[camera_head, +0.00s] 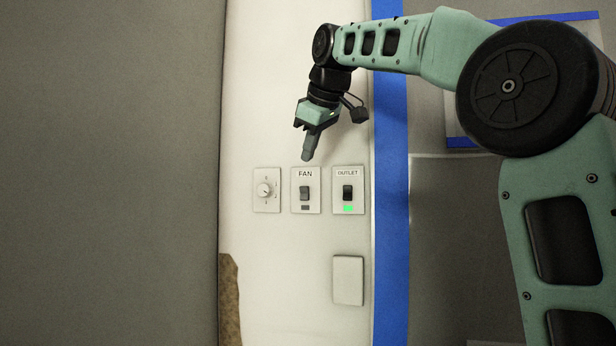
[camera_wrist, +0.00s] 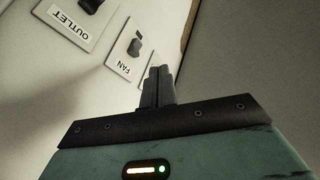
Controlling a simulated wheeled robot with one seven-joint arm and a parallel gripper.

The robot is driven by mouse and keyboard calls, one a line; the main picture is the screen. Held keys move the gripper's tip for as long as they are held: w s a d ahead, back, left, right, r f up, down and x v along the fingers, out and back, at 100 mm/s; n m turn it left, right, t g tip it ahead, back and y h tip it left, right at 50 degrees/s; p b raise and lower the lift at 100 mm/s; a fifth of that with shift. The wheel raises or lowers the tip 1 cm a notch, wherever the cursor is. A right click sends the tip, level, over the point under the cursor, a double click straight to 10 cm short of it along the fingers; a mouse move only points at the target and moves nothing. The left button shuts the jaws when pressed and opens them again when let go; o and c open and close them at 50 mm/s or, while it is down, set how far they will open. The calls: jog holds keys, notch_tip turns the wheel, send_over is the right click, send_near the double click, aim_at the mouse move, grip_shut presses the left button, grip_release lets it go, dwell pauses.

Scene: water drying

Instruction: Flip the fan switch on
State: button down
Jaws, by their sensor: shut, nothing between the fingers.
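The fan switch (camera_head: 305,193) is a dark rocker on a white plate labelled FAN, between two other plates on the pale wall panel. The small indicator below it is dark. In the wrist view the FAN plate (camera_wrist: 123,68) lies just beyond the fingers to the left, with its switch (camera_wrist: 135,46) partly in shadow. My gripper (camera_head: 308,158) is shut and empty, its fingertips just above the top edge of the FAN plate in the head view and apart from the switch. The closed fingers also show in the wrist view (camera_wrist: 159,72).
A dial plate (camera_head: 266,190) is left of the fan switch. An OUTLET switch (camera_head: 347,192) with a lit green indicator is right of it. A blank plate (camera_head: 348,281) sits lower. Blue tape (camera_head: 391,200) runs along the panel's right side.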

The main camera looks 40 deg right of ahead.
aim_at(304, 193)
jog(key=shift+w+d, duration=0.1)
dwell(0.3)
jog(key=w+d+f+p, duration=0.1)
jog(key=w+f, duration=0.1)
jog(key=w+d+f+p, duration=0.1)
jog(key=w+f, duration=0.1)
jog(key=w, duration=0.1)
jog(key=w+d+f+p, duration=0.1)
jog(key=w+f, duration=0.1)
jog(key=shift+w+d+f, duration=0.25)
jog(key=shift+w+f, duration=0.1)
jog(key=shift+w+d+p, duration=0.4)
jog(key=shift+d+p, duration=0.05)
jog(key=shift+d, duration=0.05)
